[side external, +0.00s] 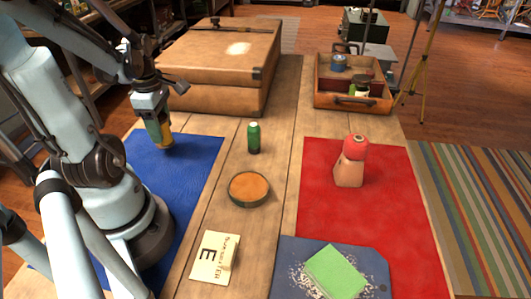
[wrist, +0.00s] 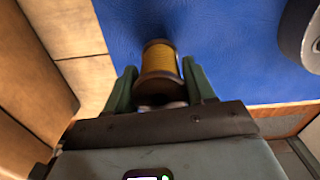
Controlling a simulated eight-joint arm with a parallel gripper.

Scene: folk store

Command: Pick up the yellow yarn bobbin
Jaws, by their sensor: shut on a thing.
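The yellow yarn bobbin (wrist: 159,62) is between the two green fingers of my gripper (wrist: 160,84) in the wrist view. It has yellow thread and brownish end flanges. In the side view, the bobbin (side external: 165,137) shows below my gripper (side external: 157,128), over the far part of the blue mat (side external: 180,165). My gripper is shut on it. The bobbin looks close to the mat; I cannot tell whether its lower end touches it. My gripper hides part of the bobbin in the side view.
A large brown suitcase (side external: 215,65) stands just behind my gripper. A red-topped wooden object (side external: 350,160) stands on the red mat (side external: 330,215).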

